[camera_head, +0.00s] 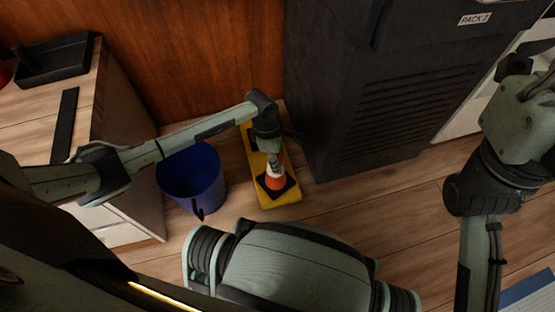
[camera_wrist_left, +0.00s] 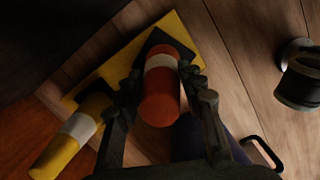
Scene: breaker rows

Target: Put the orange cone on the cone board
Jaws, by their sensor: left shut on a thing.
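The orange cone (camera_wrist_left: 160,98), with a white band and a black square base, is between the fingers of my left gripper (camera_wrist_left: 160,88), which is shut on it. In the head view the orange cone (camera_head: 275,183) is over the near end of the yellow cone board (camera_head: 283,201), partly hidden by my left gripper (camera_head: 274,160). Its base overlaps the board (camera_wrist_left: 183,27) in the wrist view; I cannot tell whether they touch. My right arm shows at the right of the head view, but its gripper does not.
A yellow cone (camera_wrist_left: 58,148) with a white band is beside the orange one in the wrist view. A blue bucket (camera_head: 190,178) stands left of the board. A dark cabinet (camera_head: 400,110) rises to its right. Bare wooden floor (camera_head: 340,205) lies in front.

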